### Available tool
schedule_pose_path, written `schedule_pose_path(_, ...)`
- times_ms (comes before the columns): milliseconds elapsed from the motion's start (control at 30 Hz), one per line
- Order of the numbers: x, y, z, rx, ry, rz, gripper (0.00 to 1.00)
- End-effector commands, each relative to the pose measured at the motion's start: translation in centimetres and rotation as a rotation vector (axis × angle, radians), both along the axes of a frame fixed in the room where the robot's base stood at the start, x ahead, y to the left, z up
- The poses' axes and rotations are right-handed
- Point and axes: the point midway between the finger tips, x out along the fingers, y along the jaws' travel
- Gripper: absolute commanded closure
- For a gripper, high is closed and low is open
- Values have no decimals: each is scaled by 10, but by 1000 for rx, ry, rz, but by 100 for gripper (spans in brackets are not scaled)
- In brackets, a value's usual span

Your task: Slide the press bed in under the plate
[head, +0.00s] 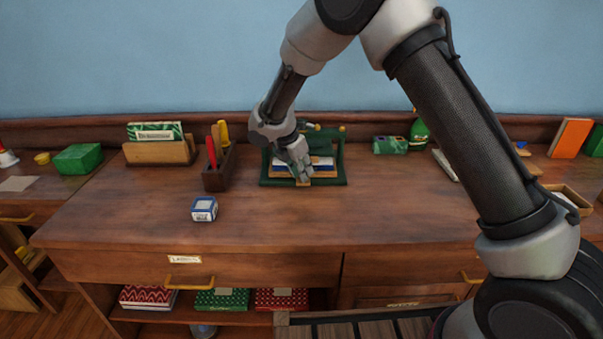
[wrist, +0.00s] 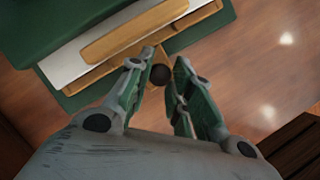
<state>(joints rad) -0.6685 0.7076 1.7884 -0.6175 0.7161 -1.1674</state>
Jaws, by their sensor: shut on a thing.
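The press (head: 342,158) is a dark green frame on the desk at the back middle. Its bed is a light wooden board (head: 327,174), low at the front of the press, with white and blue material above it. In the wrist view the bed's wooden edge (wrist: 198,17) shows beside a white layer (wrist: 62,68) and a wooden bar (wrist: 130,32). My gripper (head: 302,176) is at the front of the press. In the wrist view its fingers (wrist: 160,80) are closed around the bed's dark round knob (wrist: 160,74). The plate cannot be made out clearly.
A tool holder (head: 218,170) stands left of the press, and a small blue and white box (head: 204,208) lies front left. A wooden card rack (head: 160,152) is further left. The desk in front of the press is clear.

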Motion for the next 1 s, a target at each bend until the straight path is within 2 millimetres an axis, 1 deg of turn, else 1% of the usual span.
schedule_pose_path(33,5,0,3,4,-9,2,100)
schedule_pose_path(267,6,1,4,6,-12,3,100)
schedule_pose_path(300,6,1,4,5,-13,3,75)
schedule_pose_path(333,6,0,4,5,-13,3,69)
schedule_pose_path(667,4,0,3,3,-8,2,69)
schedule_pose_path(767,2,2,7,4,-8,3,69)
schedule_pose_path(867,-1,7,21,5,-9,2,69)
schedule_pose_path(1000,-9,16,50,7,-11,3,69)
